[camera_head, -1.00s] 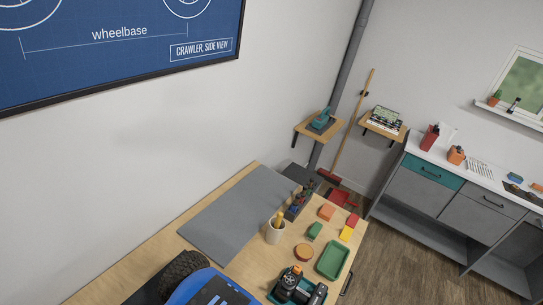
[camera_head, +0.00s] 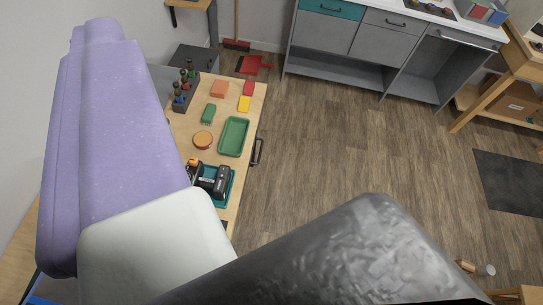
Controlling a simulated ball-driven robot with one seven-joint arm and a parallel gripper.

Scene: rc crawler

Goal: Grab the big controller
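On the wooden workbench (camera_head: 178,140) at left, a black device with an orange part (camera_head: 212,180) lies in a teal tray (camera_head: 231,190). It may be the controller, but it is too small to tell for sure. Large purple, white and dark grey arm parts of mine fill the left and lower picture and hide much of the bench. My gripper's fingers do not show.
A green tray (camera_head: 233,137), a round orange-topped tin (camera_head: 203,140), small coloured boxes (camera_head: 219,89) and a rack of dark-handled tools (camera_head: 185,90) share the bench. Grey cabinets (camera_head: 330,42) stand at the back. A wooden table (camera_head: 510,60) is at right. The wooden floor (camera_head: 350,150) between is open.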

